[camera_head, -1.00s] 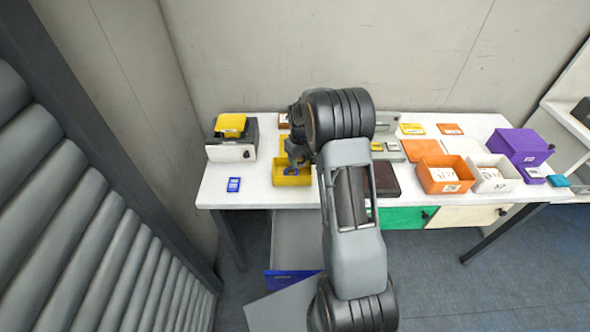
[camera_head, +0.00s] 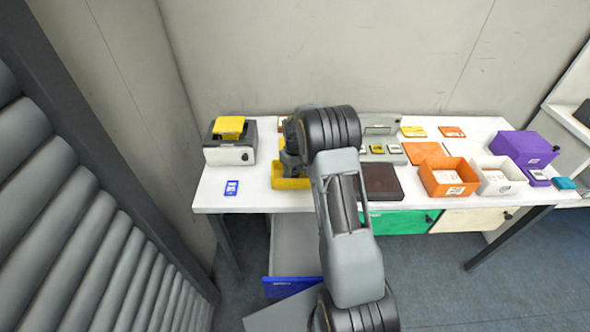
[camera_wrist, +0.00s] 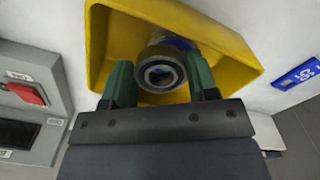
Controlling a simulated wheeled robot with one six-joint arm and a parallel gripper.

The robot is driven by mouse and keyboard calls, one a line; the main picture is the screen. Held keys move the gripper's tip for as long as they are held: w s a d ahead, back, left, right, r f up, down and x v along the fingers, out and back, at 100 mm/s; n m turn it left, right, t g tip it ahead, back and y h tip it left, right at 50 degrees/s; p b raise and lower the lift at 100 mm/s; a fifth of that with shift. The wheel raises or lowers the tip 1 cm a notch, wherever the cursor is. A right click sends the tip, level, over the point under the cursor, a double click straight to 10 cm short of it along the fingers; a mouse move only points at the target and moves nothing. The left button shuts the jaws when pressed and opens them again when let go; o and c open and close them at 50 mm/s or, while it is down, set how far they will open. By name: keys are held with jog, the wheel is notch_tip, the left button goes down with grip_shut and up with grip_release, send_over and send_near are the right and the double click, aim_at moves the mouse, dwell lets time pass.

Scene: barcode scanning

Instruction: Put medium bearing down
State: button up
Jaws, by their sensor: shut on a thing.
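The medium bearing (camera_wrist: 161,72), a round metal ring, is between the two green fingers of my gripper (camera_wrist: 162,82) in the wrist view, and the gripper is shut on it. A yellow open box (camera_wrist: 228,38) surrounds it in that view. The bearing is over or within the box opening; its exact height above the floor of the box cannot be told. Something blue (camera_wrist: 181,43) shows just behind the bearing. In the head view the yellow box (camera_head: 291,183) stands at the table's front edge, and my arm hides the bearing and the fingertips.
A dark device with a yellow top (camera_head: 229,125) stands to the left on the white table (camera_head: 206,196). A blue label card (camera_head: 231,187) lies in front of it. An orange box (camera_head: 448,178) and a white box (camera_head: 499,178) stand to the right. A drawer (camera_head: 292,288) below is open.

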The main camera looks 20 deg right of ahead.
jog(key=shift+f, duration=0.15)
jog(key=shift+f+b, duration=0.5)
jog(key=o, duration=1)
